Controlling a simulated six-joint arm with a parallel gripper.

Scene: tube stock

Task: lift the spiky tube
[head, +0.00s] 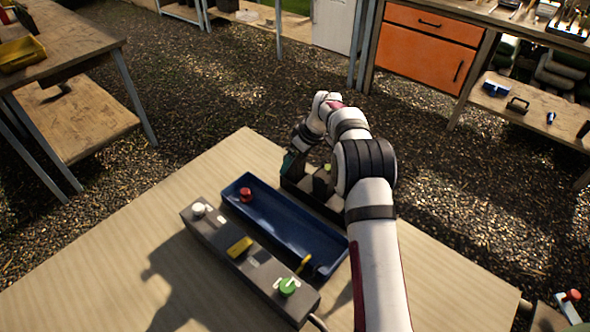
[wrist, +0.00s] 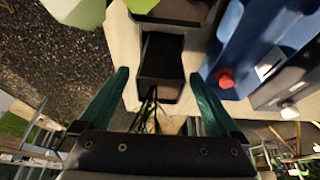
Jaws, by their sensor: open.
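In the wrist view a narrow black square tube (wrist: 162,60) with thin, dark spiky leaves (wrist: 152,108) lies in line with the space between my fingers. It appears to be the spiky tube. My gripper (wrist: 158,75) is open, with one teal finger to each side of the tube in the picture. I cannot tell whether either finger touches it. In the head view my gripper (head: 290,164) is at the table's far edge, beside a black holder (head: 327,207). My arm hides much of the holder, and I cannot make out the spiky tube there.
A blue tray (head: 285,222) holding a red knob-like piece (head: 245,194) lies left of my arm. A grey box (head: 218,232) with white, yellow and green controls stands before it. Pale green shapes (wrist: 80,12) show at the wrist view's top. The table's left front (head: 90,285) is clear.

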